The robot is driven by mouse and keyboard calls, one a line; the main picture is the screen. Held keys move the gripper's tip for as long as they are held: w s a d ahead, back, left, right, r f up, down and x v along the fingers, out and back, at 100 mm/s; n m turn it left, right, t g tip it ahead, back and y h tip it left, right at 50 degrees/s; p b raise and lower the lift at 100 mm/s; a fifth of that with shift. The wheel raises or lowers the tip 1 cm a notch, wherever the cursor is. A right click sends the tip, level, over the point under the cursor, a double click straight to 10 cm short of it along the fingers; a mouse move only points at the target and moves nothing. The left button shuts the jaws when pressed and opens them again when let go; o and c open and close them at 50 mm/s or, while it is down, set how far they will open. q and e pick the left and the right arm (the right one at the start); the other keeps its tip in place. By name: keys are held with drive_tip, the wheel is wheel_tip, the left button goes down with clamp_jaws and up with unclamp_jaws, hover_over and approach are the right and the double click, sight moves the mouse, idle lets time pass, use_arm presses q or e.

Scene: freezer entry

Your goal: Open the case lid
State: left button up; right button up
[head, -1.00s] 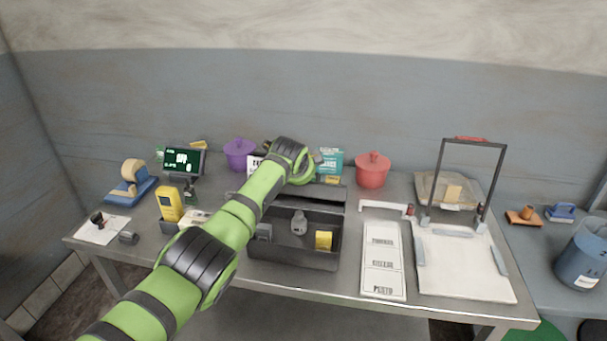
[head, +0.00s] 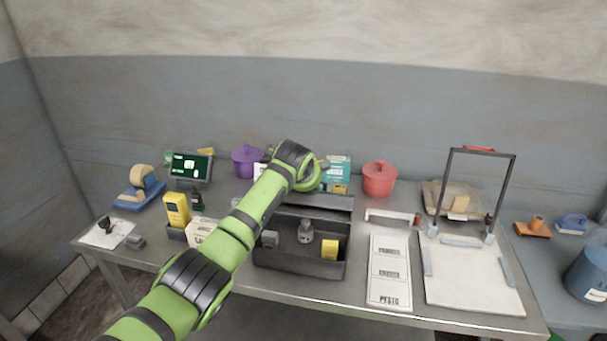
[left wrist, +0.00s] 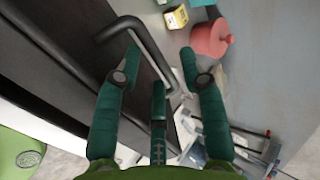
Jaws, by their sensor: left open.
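The dark grey case (head: 300,272) sits at the front middle of the steel table, and its inside is visible. Its lid (head: 325,202) is raised and tilted back along the rear edge. Inside are a grey bottle-like item (head: 305,233) and a yellow block (head: 329,249). My left arm crosses over the case's left part, and my left gripper (head: 314,178) is behind the lid, mostly hidden by its wrist. In the left wrist view my left gripper (left wrist: 160,62) is open, with the lid's black handle bar (left wrist: 140,42) beside its left fingertip. Contact cannot be told.
A red pot (head: 379,181), a teal box (head: 337,171) and a purple pot (head: 247,162) stand behind. A white label sheet (head: 389,290) and a framed white board (head: 475,280) lie to the right. A yellow device (head: 176,210) stands left of my arm.

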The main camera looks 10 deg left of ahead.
use_arm(q)
drive_tip(key=v, duration=0.9)
drive_tip(key=shift+s, duration=0.2)
drive_tip(key=shift+r, duration=0.1)
